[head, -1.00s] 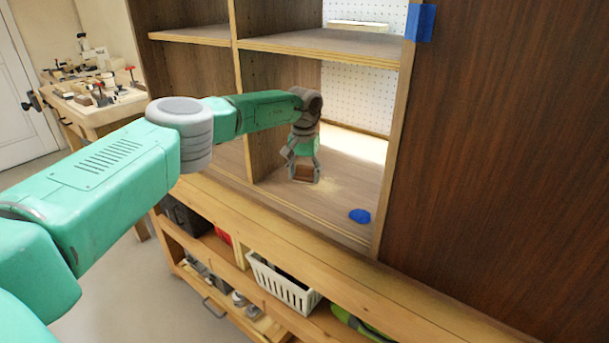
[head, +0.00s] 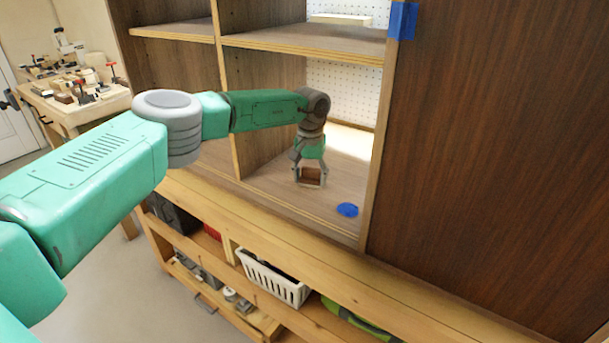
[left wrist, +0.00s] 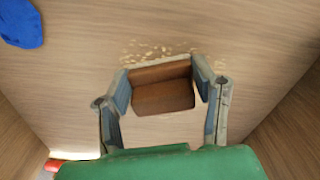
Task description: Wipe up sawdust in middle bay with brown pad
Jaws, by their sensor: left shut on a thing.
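My left gripper (head: 310,179) is shut on the brown pad (head: 311,175), low over the floor of the middle bay (head: 275,187). In the left wrist view the brown pad (left wrist: 163,90) sits between the two fingers of the gripper (left wrist: 161,85). Pale sawdust crumbs (left wrist: 160,48) lie on the bay floor just beyond the pad's far edge, with a few beside the fingers. Whether the pad touches the floor is hard to tell. My right gripper is not in view.
A blue flat patch (head: 347,210) lies on the bay floor near its front right; it also shows in the left wrist view (left wrist: 20,22). An upright divider (head: 228,100) and a shelf (head: 310,40) bound the bay. A dark panel (head: 490,150) stands right. A white basket (head: 272,279) sits below.

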